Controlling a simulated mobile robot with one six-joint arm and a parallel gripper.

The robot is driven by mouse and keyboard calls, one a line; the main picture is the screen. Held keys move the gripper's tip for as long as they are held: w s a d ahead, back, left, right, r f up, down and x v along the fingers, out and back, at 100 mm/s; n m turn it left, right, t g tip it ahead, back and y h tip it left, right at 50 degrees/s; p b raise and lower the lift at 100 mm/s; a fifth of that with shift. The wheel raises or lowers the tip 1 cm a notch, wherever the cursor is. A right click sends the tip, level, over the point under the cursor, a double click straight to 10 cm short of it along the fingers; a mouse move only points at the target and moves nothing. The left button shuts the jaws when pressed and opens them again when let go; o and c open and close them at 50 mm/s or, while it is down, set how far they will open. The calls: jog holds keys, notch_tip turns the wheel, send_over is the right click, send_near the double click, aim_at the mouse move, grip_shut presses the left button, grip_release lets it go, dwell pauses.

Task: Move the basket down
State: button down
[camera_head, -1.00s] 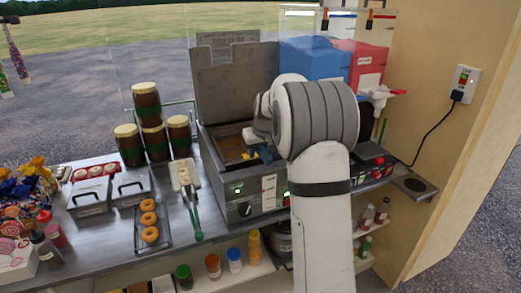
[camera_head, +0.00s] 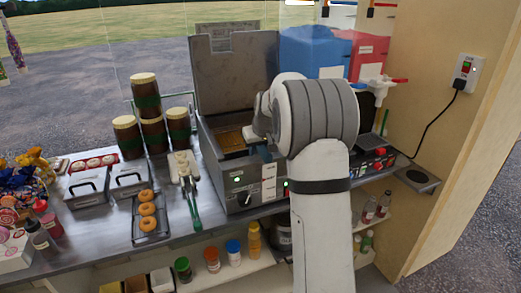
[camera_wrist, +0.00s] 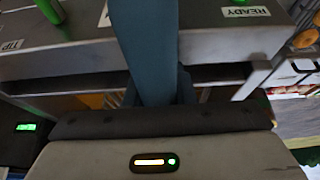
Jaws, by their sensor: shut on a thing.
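The basket's blue handle (camera_wrist: 150,50) rises through the middle of the wrist view, between the dark jaws of my gripper (camera_wrist: 160,110). My gripper (camera_head: 258,142) is shut on this handle at the front of the grey fryer (camera_head: 240,190). A bit of the blue handle (camera_head: 266,154) shows below my gripper in the head view. The fryer's lid stands open, and amber oil (camera_head: 230,140) shows inside. The basket's body is mostly hidden by my arm and the fryer's walls, so its depth cannot be told.
Left of the fryer are tongs (camera_head: 186,185), a doughnut tray (camera_head: 150,240) and stacked jars (camera_head: 152,130). Blue (camera_head: 305,50) and red (camera_head: 370,55) drink tanks stand behind on the right. My arm covers part of the counter.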

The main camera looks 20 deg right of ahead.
jog(key=c, duration=1.1)
grip_release()
jog(key=shift+s+f, duration=0.3)
jog(key=shift+f, duration=0.55)
jog(key=shift+r, duration=0.45)
jog(key=v, duration=0.5)
jog(key=b+v, duration=0.1)
jog(key=v, duration=0.2)
jog(key=shift+w+d+r, duration=0.25)
jog(key=shift+w+d, duration=0.05)
jog(key=shift+d, duration=0.05)
